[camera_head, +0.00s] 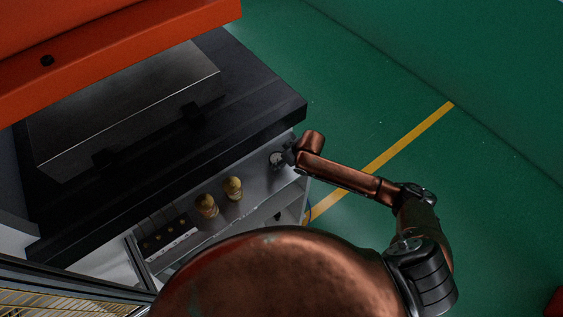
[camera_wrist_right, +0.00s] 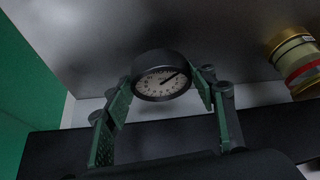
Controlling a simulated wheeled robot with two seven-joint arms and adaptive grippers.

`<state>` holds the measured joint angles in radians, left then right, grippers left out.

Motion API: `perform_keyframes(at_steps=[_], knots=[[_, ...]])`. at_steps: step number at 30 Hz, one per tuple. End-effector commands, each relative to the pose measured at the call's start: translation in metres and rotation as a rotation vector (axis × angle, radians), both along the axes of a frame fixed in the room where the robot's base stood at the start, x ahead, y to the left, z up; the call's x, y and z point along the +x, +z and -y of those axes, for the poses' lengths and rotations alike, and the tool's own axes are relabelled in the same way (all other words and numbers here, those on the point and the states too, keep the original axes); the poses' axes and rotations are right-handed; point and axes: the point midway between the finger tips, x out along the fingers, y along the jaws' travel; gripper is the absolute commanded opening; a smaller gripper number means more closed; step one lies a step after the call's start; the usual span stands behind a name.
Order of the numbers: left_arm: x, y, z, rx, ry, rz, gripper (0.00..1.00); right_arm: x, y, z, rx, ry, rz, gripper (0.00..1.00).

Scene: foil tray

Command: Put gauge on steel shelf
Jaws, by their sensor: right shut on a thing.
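The gauge (camera_wrist_right: 161,82) is a round dial with a pale face and dark rim. In the right wrist view it sits between the two green-padded fingers of my right gripper (camera_wrist_right: 163,95), which is shut on it. In the head view the gauge (camera_head: 276,159) shows small at the tip of my right gripper (camera_head: 287,157), over the right end of the grey steel shelf (camera_head: 222,209). I cannot tell whether the gauge touches the shelf. The shelf also shows as a grey surface in the right wrist view (camera_wrist_right: 215,35). My left gripper is not in view.
Two brass-coloured cylinders (camera_head: 233,188) (camera_head: 206,206) stand on the shelf left of the gauge; one with a red band (camera_wrist_right: 300,68) shows in the wrist view. A strip with several dark knobs (camera_head: 168,240) lies further left.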

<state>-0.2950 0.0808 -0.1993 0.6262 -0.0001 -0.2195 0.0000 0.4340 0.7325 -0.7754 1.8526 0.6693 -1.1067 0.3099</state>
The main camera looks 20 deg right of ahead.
Motion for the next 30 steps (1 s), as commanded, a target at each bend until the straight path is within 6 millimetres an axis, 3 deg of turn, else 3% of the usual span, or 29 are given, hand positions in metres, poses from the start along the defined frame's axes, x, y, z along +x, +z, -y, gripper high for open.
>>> perform_keyframes(at_steps=[9,21,22,30], knots=[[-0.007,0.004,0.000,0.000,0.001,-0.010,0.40,0.004,-0.034,0.005,0.000,-0.001,0.001,0.24],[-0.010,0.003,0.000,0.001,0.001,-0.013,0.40,0.003,-0.040,0.005,0.000,-0.001,0.001,0.24],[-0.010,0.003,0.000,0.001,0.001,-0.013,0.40,0.003,-0.039,0.005,0.000,-0.001,0.000,0.54],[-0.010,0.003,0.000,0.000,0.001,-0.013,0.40,0.003,-0.039,0.005,0.000,-0.001,0.000,0.69]])
